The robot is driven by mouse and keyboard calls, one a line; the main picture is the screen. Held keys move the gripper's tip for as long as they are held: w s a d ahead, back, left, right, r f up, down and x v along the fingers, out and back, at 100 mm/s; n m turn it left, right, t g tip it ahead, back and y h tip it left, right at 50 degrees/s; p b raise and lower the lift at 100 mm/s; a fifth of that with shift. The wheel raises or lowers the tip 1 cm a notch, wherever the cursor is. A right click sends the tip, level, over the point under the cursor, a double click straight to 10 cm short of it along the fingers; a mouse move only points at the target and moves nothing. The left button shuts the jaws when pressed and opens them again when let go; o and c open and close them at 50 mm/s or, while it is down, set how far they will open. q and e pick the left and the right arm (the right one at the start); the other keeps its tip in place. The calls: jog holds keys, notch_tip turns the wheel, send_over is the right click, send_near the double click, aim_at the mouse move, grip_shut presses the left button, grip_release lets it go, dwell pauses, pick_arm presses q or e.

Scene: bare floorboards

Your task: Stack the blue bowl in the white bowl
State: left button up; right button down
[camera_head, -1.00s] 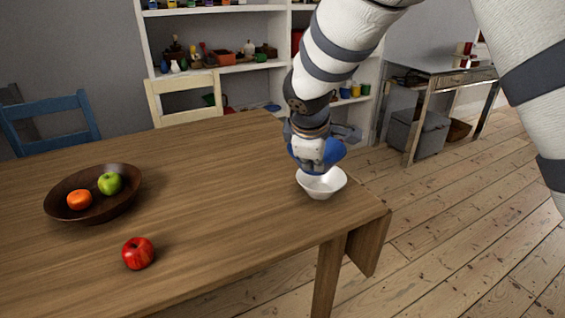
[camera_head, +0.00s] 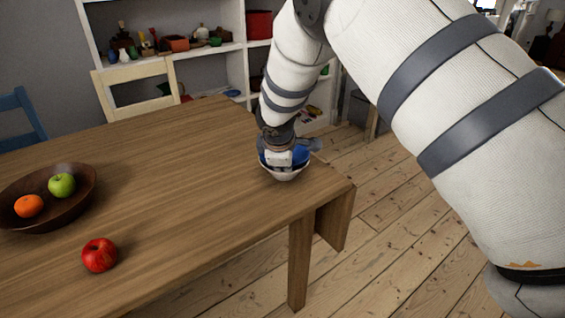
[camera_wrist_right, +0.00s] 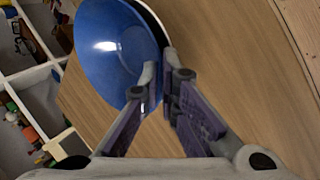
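The white bowl (camera_head: 287,176) stands on the wooden table near its right end. The blue bowl (camera_head: 299,156) sits low at the white bowl's opening in the head view, seemingly inside it; whether it rests on the bottom is hidden. My right gripper (camera_head: 279,163) points down at the bowls' near left side. In the right wrist view the blue bowl (camera_wrist_right: 112,48) is at upper left, with a thin strip of white rim behind it. The gripper's fingers (camera_wrist_right: 161,75) lie close together on both sides of the blue rim. My left gripper is not in view.
The table (camera_head: 190,170) holds a dark wooden bowl (camera_head: 77,203) with an orange and a green apple, and a red apple (camera_head: 99,255). The table's right edge is close to the bowls. A pale chair (camera_head: 139,88) and shelves stand behind. The table's middle is clear.

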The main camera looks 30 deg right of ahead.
jog(key=shift+f, duration=0.35)
jog(key=c, duration=2.1)
grip_release()
jog(key=shift+s+f, duration=0.1)
jog(key=shift+s, duration=0.05)
